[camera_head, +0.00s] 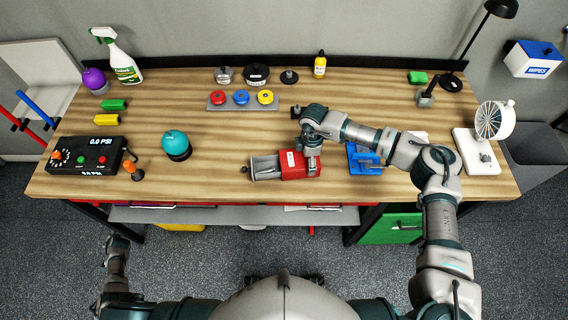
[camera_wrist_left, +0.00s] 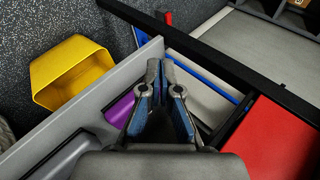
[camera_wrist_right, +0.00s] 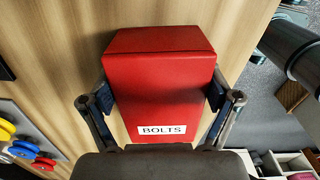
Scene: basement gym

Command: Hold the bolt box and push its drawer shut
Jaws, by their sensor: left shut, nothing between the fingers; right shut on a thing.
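The red bolt box (camera_head: 297,166) sits near the front edge of the workbench, right of its middle. Its grey drawer (camera_head: 265,167) stands out of the box's left side in the head view. My right gripper (camera_head: 311,152) is shut on the box. In the right wrist view the box (camera_wrist_right: 160,75), with a BOLTS label, lies between the two fingers of the gripper (camera_wrist_right: 162,93); the drawer is hidden there. My left gripper (camera_head: 117,243) is low at the left, off the bench's front. In the left wrist view its fingers (camera_wrist_left: 162,70) are together and empty.
A teal ball on a dark base (camera_head: 175,143) and a PSI box (camera_head: 88,156) stand farther left. A blue vise-like object (camera_head: 363,160) is right of the box. Bench between ball and drawer is clear.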

